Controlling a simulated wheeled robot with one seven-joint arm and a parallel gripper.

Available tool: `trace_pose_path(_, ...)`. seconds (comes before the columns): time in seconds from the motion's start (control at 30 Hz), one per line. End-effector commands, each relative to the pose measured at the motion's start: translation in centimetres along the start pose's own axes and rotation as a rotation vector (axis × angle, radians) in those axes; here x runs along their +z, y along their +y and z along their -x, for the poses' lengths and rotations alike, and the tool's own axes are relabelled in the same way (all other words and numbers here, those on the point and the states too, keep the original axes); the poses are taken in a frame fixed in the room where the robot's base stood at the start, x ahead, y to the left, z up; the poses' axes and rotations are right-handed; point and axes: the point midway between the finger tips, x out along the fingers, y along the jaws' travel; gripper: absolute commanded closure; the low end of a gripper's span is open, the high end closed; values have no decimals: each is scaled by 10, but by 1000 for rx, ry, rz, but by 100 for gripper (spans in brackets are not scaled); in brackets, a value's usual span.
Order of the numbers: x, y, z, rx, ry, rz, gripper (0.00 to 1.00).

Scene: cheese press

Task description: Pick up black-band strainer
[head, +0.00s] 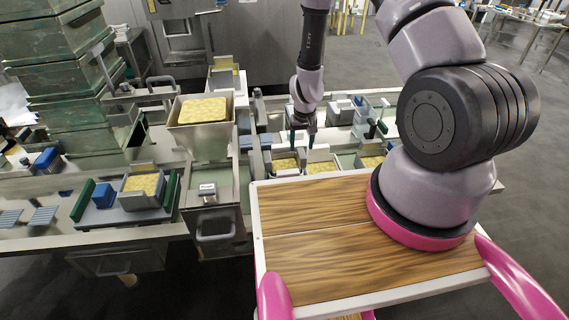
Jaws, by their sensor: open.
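Another grey box (143,190) with a yellow block sits on a tray at the left.
A raised metal hopper (202,135) with a yellow block stands left of my gripper. Green crates (70,70) are stacked at the far left. Blue, green and grey fittings crowd the counter (60,238) on both sides. My wooden deck lies in front.

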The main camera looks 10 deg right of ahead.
Motion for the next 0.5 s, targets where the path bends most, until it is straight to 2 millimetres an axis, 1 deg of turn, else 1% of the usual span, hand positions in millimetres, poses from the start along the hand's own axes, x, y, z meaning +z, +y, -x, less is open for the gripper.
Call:
trace_pose_path(0.13, 0, 1, -13, -1, -2, -1, 31)
trace_pose_path(0.33, 0, 4, -43, -1, -1, -2, 31)
trace_pose_path(0.4, 0, 3, -50, -1, -1, 0, 31)
trace_pose_path(0.5, -1, 3, -54, -1, 1, 1, 31)
